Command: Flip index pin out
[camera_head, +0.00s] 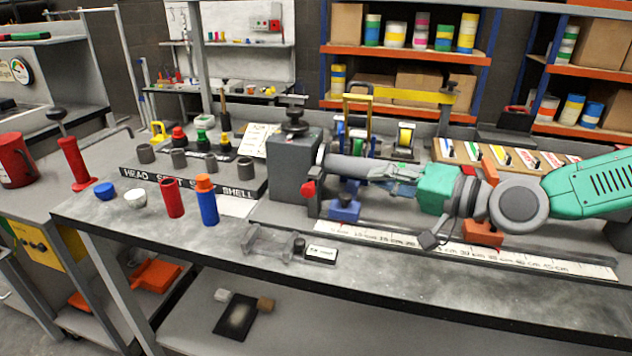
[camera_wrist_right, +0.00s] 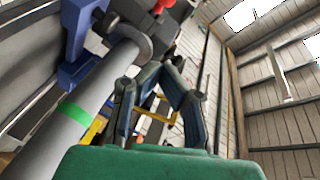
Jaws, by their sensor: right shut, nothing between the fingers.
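A grey block fixture (camera_head: 292,170) stands on the bench with a dark knob (camera_head: 294,118) on top. A red knob (camera_head: 308,189) sits low on its front right edge; I cannot tell for sure whether this is the index pin. A grey tube (camera_head: 345,166) runs right from the block. My right gripper (camera_head: 392,184) is shut and empty beside the tube, right of the red knob and apart from it. In the right wrist view my right gripper (camera_wrist_right: 160,75) points toward the clamp end of the tube (camera_wrist_right: 92,92), which has a green band. My left gripper is out of view.
A blue clamp (camera_head: 344,210) and an orange support (camera_head: 482,233) stand by a long ruler (camera_head: 470,250). Red (camera_head: 172,197) and blue (camera_head: 207,203) bottles stand at the left front.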

